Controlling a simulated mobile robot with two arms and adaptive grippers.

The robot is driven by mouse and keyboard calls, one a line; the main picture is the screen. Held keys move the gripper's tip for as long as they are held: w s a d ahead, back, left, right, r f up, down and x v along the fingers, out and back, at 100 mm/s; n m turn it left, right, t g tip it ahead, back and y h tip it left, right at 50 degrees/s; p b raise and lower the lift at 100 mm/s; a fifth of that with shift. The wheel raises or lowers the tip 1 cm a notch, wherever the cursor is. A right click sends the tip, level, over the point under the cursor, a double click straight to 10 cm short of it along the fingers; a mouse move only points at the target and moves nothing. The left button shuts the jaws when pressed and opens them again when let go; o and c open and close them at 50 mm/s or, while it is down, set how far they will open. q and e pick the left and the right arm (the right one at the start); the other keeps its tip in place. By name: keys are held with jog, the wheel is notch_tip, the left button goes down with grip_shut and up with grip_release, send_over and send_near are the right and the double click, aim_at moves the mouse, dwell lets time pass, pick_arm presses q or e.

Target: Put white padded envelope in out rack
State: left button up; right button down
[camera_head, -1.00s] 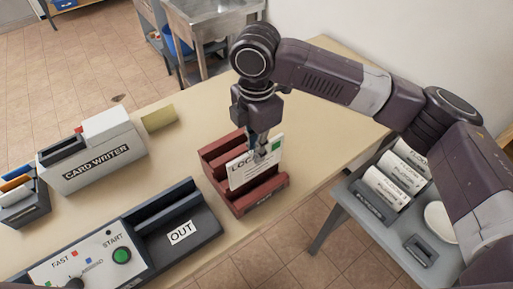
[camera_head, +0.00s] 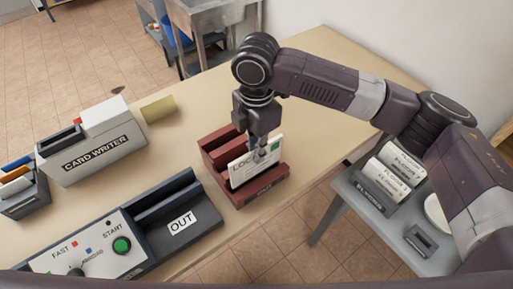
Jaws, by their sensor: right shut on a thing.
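A white flat item (camera_head: 241,173) with printed lettering starting "LOC" and a green patch stands on edge in a dark red slotted rack (camera_head: 218,160). I cannot tell whether it is the padded envelope. My right gripper (camera_head: 261,155) comes down from above and is shut on this item near its right end, partly covering its face. The item's lower edge is hidden behind the rack's front wall. A dark grey rack (camera_head: 205,221) labelled OUT stands at front left of the red rack, apart from it. My left gripper is not in view.
A control panel (camera_head: 92,254) with a green START button adjoins the OUT rack. A card writer (camera_head: 98,153) and a small holder (camera_head: 22,197) stand at left. A yellow block (camera_head: 158,109) lies behind. A grey side table (camera_head: 355,205) with white rolls stands right.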

jog(key=shift+f, duration=0.1)
jog(key=shift+f+b, duration=0.55)
jog(key=shift+f, duration=1.7)
jog(key=c, duration=2)
grip_release()
jog(key=shift+r, duration=0.1)
notch_tip(320, 180, up, 7)
jog(key=p, duration=0.8)
